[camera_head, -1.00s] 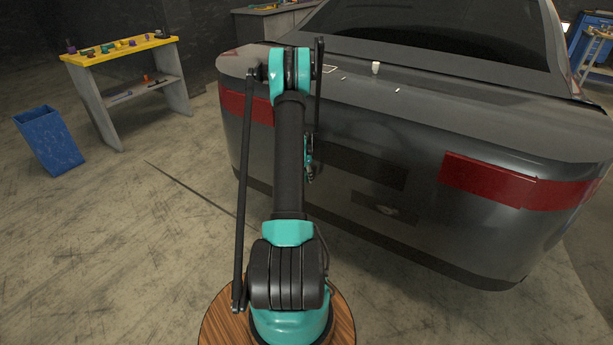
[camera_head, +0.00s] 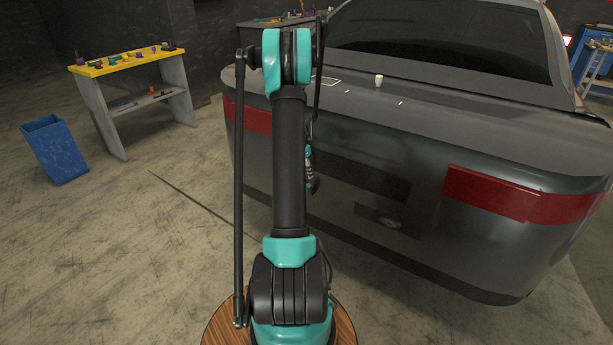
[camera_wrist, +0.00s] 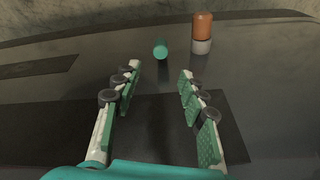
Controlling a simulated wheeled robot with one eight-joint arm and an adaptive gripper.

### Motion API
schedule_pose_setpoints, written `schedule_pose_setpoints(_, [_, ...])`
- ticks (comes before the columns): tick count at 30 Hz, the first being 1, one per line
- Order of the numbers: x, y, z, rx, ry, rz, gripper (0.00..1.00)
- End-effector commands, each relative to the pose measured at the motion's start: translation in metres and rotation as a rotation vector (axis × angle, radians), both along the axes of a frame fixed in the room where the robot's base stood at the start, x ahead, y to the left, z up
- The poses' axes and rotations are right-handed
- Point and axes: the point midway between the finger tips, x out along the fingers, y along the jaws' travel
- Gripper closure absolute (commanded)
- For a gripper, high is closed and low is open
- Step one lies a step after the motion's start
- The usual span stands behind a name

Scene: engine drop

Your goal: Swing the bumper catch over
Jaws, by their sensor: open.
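The dark grey car's rear (camera_head: 470,160) stands in front of me, with a dark recessed panel (camera_head: 365,176) in it. My gripper (camera_head: 311,180) hangs close to the car's rear, partly hidden behind my arm. In the wrist view my gripper (camera_wrist: 154,115) is open, with nothing between its fingers. Beyond the fingertips a teal cylinder (camera_wrist: 160,49) and an orange-topped grey cylinder (camera_wrist: 202,33) stick out from the dark surface.
A small white cup-like thing (camera_head: 379,81) and small pale pieces are on the car's rear deck. A yellow-topped workbench (camera_head: 127,61) and a blue bin (camera_head: 55,150) stand at the left. The floor between them and the car is open.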

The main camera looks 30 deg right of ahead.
Motion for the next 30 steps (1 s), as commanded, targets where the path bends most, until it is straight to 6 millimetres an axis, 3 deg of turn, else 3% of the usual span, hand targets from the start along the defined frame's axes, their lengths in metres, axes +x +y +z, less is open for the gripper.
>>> schedule_pose_setpoints(12, [0.000,0.003,0.006,-0.005,0.000,0.001,0.58])
schedule_pose_setpoints(23, [-0.009,0.036,0.063,-0.112,-0.008,-0.007,0.58])
schedule_pose_setpoints(30, [-0.007,0.028,0.046,-0.118,-0.010,-0.010,0.58])
